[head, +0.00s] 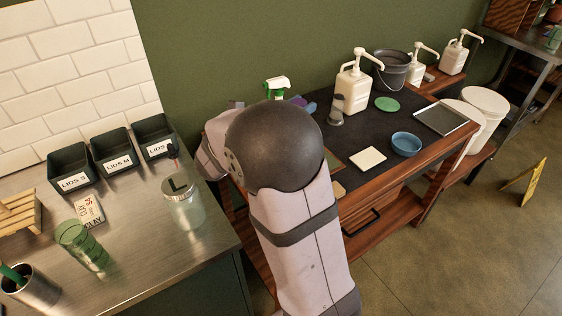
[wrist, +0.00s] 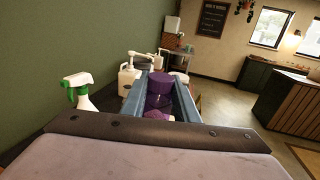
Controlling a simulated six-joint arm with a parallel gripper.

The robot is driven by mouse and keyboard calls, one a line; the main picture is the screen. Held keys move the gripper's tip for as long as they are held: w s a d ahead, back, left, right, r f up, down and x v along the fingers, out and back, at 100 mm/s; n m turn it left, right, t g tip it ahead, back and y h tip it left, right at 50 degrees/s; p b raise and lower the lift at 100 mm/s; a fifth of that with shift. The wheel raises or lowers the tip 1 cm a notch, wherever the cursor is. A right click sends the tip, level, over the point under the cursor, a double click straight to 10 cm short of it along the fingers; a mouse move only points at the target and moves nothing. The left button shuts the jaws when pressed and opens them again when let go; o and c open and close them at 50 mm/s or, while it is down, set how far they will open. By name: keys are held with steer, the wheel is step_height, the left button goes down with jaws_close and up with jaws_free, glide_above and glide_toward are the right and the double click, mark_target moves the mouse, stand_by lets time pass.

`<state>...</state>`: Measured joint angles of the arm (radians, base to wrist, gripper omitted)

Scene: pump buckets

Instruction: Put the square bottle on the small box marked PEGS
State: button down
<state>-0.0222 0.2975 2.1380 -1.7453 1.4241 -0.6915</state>
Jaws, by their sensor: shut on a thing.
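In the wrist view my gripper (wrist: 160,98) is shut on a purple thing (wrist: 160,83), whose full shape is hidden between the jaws. I cannot tell whether it is the square bottle. In the head view my arm hides the jaws, and a bit of purple (head: 303,103) shows just past it over the dark table. No box with a readable PEGS label shows. A small pale box (head: 88,211) on the steel counter reads something like CLAY.
Lids bins (head: 70,168), a glass jar (head: 183,204) and green tumblers (head: 82,246) stand on the counter at left. The dark table holds a white pump bottle (head: 353,90), a blue bowl (head: 406,143) and a grey tray (head: 441,119). A green-topped spray bottle (wrist: 79,92) stands left of my gripper.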

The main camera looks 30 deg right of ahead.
steer(key=shift+w+a+f+n+t+y+p, duration=0.35)
steer(key=shift+w+f+t, duration=0.4)
steer(key=shift+f, duration=1.55)
steer(key=shift+w+a+f+n+t+y+p, duration=0.1)
steer(key=shift+w+a+f+n+t+y, duration=0.4)
steer(key=shift+f, duration=1.8)
steer(key=shift+w+a+f+n+t+h+p, duration=0.15)
steer(key=shift+w+f+n+t, duration=0.65)
steer(key=shift+f, duration=1.5)
steer(key=shift+w+m, duration=0.2)
steer(key=shift+m, duration=0.05)
steer(key=shift+f, duration=0.2)
steer(key=c, duration=1.4)
jaws_free()
steer(key=shift+r, duration=0.2)
